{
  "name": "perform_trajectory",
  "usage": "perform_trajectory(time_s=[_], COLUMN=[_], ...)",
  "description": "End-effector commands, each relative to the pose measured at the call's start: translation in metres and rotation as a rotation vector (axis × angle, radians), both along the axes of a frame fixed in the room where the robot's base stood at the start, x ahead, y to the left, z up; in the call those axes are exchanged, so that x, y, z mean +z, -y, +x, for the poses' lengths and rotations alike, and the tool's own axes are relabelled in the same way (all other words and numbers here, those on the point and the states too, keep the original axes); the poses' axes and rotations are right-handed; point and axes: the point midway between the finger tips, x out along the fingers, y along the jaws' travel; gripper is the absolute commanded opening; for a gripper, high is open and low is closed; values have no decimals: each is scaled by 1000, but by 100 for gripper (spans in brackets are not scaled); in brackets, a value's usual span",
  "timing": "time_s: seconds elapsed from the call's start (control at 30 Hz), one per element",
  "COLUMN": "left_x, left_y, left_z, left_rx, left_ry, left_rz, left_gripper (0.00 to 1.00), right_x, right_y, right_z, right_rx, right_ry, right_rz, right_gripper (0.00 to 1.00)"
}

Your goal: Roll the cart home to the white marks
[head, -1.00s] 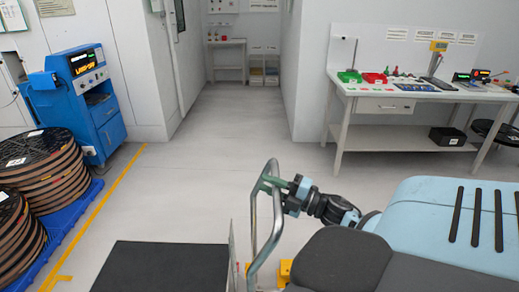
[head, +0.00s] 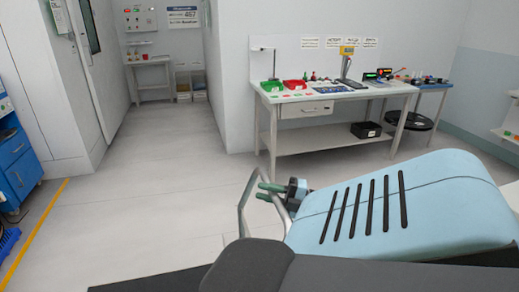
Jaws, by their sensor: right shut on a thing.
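The cart's grey tube handle (head: 242,207) stands at the lower middle of the head view. A strip of its dark deck (head: 150,281) shows at the bottom edge, and my own body hides the rest. My right gripper (head: 271,191) is shut on the cart handle near its top right bend. My left gripper is out of view. I see no white marks on the visible floor.
A workbench (head: 330,95) with trays and tools stands against the wall ahead right. A blue cabinet (head: 18,165) and a yellow floor line (head: 35,232) are at the left. The floor (head: 150,190) ahead and the passage are clear.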

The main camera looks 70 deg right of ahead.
Motion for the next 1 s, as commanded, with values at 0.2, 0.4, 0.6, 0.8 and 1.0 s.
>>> perform_trajectory(time_s=[0.2,0.4,0.6,0.8,1.0], left_x=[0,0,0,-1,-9], left_y=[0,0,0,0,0], left_z=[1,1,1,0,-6], left_rx=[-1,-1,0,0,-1], left_ry=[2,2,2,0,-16], left_rz=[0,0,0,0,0], left_gripper=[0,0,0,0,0], right_x=[1,1,0,-1,-8], right_y=[2,2,2,3,10], right_z=[-1,-2,-1,-3,-26], right_rx=[-1,-3,-4,-5,-7], right_ry=[1,1,-1,-2,-6], right_rz=[0,1,1,1,1], right_gripper=[0,33,44,44,44])
